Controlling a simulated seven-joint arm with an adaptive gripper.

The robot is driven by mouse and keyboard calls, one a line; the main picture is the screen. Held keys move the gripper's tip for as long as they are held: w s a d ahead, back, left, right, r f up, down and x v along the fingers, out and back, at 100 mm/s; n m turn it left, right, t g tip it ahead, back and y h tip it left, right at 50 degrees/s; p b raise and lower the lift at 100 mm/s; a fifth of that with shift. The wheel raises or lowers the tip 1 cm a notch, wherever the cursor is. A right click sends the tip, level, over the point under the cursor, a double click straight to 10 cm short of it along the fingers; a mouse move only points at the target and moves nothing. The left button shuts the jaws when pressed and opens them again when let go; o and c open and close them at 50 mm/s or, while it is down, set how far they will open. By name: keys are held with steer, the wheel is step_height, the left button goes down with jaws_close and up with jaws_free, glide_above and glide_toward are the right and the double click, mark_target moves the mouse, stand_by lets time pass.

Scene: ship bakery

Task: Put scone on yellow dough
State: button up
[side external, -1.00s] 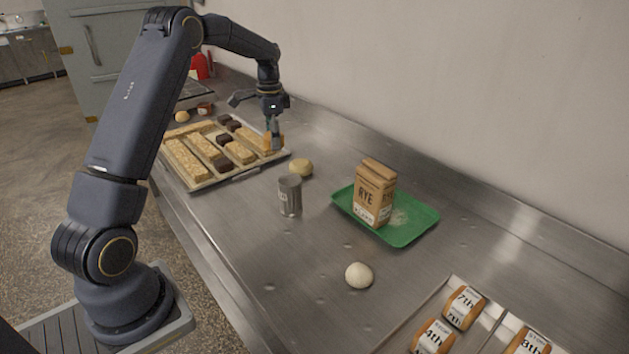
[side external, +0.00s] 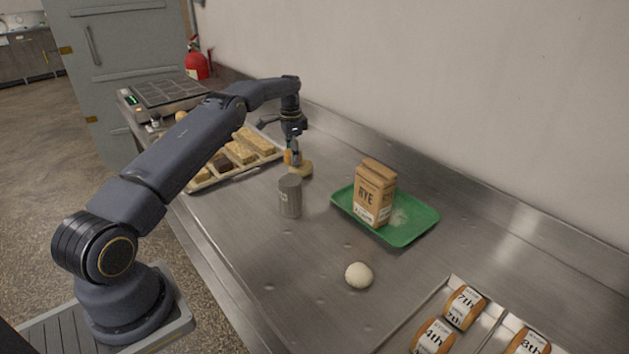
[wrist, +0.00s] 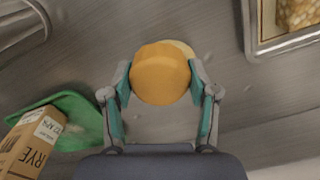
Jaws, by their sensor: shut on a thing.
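The scone (wrist: 158,75) is a round golden-orange piece between my gripper's two teal fingers in the wrist view. In the side view the scone (side external: 289,157) is small and partly covered by the fingers. My gripper (side external: 294,158) is shut on it, just over the yellow dough. The yellow dough (side external: 304,171) is a pale yellow round on the steel counter, partly hidden by the gripper. In the wrist view only an edge of the yellow dough (wrist: 184,47) shows behind the scone. I cannot tell whether the two touch.
A grey can (side external: 290,196) stands close in front of the dough. A green tray (side external: 412,233) with a rye packet (side external: 374,192) is to the right. A pastry tray (side external: 226,176) lies behind left. A white dough ball (side external: 359,275) sits on the open front counter.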

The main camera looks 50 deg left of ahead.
steer(key=shift+f, duration=0.4)
steer(key=shift+f, duration=0.15)
steer(key=o, duration=1.2)
steer(key=shift+c, duration=0.2)
